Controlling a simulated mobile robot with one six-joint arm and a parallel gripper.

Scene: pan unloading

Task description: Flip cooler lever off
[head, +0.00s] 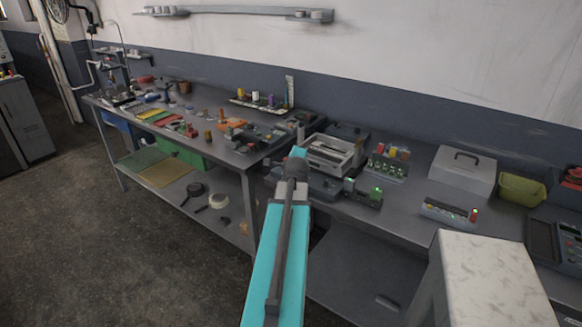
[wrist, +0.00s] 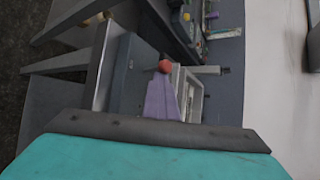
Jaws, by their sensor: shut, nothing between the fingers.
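A small red ball knob (wrist: 165,66), which looks like a lever's end, shows in the wrist view beside a grey box-like device. I cannot tell the lever's position, and its shaft is hidden. A narrow purple-grey piece, apparently my gripper (wrist: 163,82), is shut and empty. Its tip overlaps the knob in the picture; I cannot tell whether they touch. In the head view my gripper (head: 298,156) is at the end of my teal arm, beside a pale open-topped device (head: 330,153). No lever can be made out in the head view.
The device stands on a long grey bench (head: 415,198). Small units with green lights (head: 376,193) and a rack of coloured vials (head: 390,165) are to its right. A pale case (head: 463,172) and a yellow-green bin (head: 521,189) stand farther right. Another cluttered bench (head: 235,160) is left.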

